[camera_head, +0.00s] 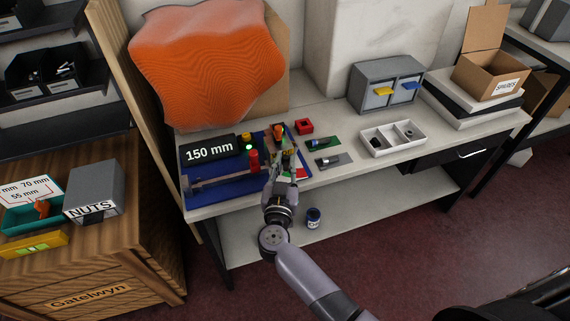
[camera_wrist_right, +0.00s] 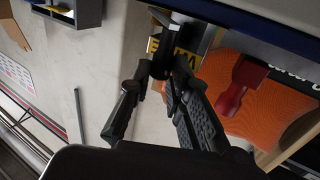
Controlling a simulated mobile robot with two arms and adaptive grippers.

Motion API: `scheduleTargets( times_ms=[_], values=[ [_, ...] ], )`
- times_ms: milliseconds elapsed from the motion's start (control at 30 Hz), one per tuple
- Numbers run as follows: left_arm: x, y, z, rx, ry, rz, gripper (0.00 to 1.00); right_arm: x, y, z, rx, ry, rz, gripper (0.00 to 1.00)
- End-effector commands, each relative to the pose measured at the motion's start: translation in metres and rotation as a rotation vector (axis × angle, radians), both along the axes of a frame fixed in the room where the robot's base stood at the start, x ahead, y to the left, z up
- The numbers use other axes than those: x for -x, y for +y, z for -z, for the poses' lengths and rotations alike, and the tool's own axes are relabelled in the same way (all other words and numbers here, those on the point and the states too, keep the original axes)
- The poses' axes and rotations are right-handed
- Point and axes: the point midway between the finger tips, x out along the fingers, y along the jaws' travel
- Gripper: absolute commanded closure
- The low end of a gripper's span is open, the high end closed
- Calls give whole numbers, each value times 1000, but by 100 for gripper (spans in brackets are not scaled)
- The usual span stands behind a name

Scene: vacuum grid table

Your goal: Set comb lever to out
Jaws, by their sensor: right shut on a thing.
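A blue fixture (camera_head: 228,188) sits at the left end of the table, with a black "150 mm" display (camera_head: 208,151), a green light and a red knob (camera_head: 254,160). The red knob also shows in the right wrist view (camera_wrist_right: 242,84). My right gripper (camera_head: 283,163) reaches in over the fixture's right part and hides much of it. In the right wrist view its fingers (camera_wrist_right: 168,66) close on a small dark part, which appears to be the comb lever; its position is hard to tell. A yellow label with black letters is behind the fingertips. My left gripper is not in view.
A white divided tray (camera_head: 392,138), a grey drawer unit (camera_head: 386,84) and a cardboard box (camera_head: 490,76) stand further right. An orange wavy panel (camera_head: 210,60) is behind.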

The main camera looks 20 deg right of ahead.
Motion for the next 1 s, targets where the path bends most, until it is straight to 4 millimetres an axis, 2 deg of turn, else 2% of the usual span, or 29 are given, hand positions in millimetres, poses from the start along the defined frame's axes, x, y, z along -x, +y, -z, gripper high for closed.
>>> scheduleTargets(
  times_ms=[200,767,1000],
  values=[
    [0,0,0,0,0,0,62,0,0,0,0,0,0,100],
    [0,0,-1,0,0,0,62,0,0,0,0,1,-1,100],
    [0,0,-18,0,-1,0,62,4,-5,-4,3,3,-51,100]
  ],
)
